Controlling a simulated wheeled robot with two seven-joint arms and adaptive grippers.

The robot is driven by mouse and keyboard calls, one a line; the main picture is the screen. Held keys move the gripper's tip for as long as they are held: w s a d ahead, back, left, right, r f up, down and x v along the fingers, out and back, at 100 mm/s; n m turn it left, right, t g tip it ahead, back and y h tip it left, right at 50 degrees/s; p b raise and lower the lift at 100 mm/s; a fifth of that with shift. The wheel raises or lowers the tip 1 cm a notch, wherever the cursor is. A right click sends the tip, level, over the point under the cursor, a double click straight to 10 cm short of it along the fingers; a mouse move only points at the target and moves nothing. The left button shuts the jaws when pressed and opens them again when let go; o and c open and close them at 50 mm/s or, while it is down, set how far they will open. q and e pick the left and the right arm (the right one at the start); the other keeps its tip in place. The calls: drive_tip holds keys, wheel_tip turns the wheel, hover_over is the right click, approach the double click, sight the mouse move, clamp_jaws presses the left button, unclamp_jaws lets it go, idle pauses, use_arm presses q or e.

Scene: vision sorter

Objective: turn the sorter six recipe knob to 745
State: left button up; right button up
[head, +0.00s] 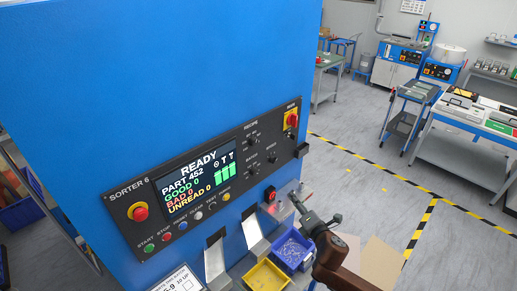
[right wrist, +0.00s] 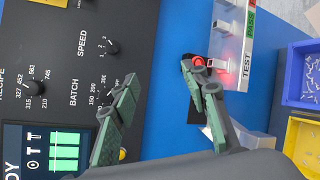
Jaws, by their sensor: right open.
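The black recipe knob (head: 250,140) sits on the dark control panel of sorter 6 under the label RECIPE. In the right wrist view the recipe knob (right wrist: 38,89) is at the left, ringed by numbers including 745, 452 and 210; its exact pointing is too small to tell. The sorter's screen (head: 194,175) reads READY and PART 452. My right gripper (head: 315,207) is open and empty, below and right of the panel. In the right wrist view its fingers (right wrist: 160,78) are spread apart, away from the recipe knob. My left gripper is not in view.
Close by are the batch knob (right wrist: 105,113), the speed knob (right wrist: 112,47) and the red-and-yellow main switch (head: 291,118). A lit red button (right wrist: 199,62) is behind one finger. Blue (head: 292,250) and yellow (head: 265,276) bins stand below. Open floor lies to the right.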

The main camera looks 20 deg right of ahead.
drive_tip(key=w+a+r+n+t+y, duration=0.1)
drive_tip(key=w+r+n+y, duration=0.15)
drive_tip(key=r+n, duration=0.25)
drive_tip(key=w+a+r+n+t+y, duration=0.1)
drive_tip(key=w+a+r+n+t, duration=0.15)
drive_tip(key=r+n, duration=0.3)
drive_tip(key=n+g+y, duration=0.2)
drive_tip(key=n+y, duration=0.3)
drive_tip(key=n, duration=0.8)
approach(256, 143)
drive_tip(key=w, duration=0.2)
drive_tip(key=shift+t, duration=0.25)
drive_tip(key=p+x, duration=0.1)
drive_tip(key=x, duration=0.1)
drive_tip(key=a+p+x, duration=0.1)
drive_tip(key=p+x, duration=0.1)
drive_tip(key=x, duration=0.1)
drive_tip(key=shift+w+a+f, duration=0.15)
drive_tip(key=shift+w+a, duration=0.1)
drive_tip(key=shift+w, duration=0.35)
drive_tip(key=shift+c, duration=0.5)
clamp_jaws()
